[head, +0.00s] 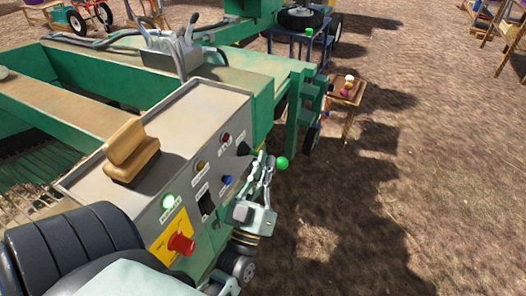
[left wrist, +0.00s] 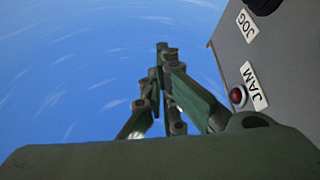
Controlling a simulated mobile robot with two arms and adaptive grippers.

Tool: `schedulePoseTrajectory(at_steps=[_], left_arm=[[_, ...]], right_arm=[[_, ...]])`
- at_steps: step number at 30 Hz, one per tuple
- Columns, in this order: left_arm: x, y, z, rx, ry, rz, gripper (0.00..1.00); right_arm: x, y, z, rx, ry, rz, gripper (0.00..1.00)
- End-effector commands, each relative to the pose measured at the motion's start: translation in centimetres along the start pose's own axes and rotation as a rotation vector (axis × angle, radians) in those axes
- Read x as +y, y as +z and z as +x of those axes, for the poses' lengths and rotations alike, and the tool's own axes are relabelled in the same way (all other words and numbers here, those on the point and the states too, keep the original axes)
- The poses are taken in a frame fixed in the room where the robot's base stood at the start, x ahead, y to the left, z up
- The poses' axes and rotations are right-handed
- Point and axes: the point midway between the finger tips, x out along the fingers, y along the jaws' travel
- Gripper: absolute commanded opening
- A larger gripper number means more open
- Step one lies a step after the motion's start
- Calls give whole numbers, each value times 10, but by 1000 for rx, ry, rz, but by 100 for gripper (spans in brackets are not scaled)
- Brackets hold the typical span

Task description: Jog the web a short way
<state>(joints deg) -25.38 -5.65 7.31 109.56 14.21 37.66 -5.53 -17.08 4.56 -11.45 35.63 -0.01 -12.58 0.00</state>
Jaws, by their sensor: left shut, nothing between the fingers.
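The grey control panel (head: 190,130) sits on the green machine, with several coloured buttons and labels on its face. In the left wrist view the JOG label (left wrist: 247,25) and the JAM label (left wrist: 253,88) show, with a red button (left wrist: 238,96) beside JAM. That red button also shows in the head view (head: 226,138). A green ball knob (head: 282,162) is just right of my left gripper (head: 266,162); I cannot tell whether they touch. The left gripper is shut and empty, beside the panel's right side. The web is not clearly seen. My right gripper is out of view.
A small wooden table (head: 346,92) stands farther back. Bare ground lies open to the right.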

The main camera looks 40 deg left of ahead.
Motion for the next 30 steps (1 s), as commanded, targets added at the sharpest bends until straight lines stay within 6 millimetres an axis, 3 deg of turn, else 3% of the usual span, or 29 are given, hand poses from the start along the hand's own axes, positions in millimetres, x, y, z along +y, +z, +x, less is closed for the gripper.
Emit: schedulePoseTrajectory(at_steps=[1,5,7,12,30], left_arm=[[1,-4,15,5,1,0,0],[1,-3,41,3,1,0,0],[0,14,32,-6,0,0,0],[0,32,26,-3,1,0,0],[0,40,22,-1,7,10,0]], right_arm=[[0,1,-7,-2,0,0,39],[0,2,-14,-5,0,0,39],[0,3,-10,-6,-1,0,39],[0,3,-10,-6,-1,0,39],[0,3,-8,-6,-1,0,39]])
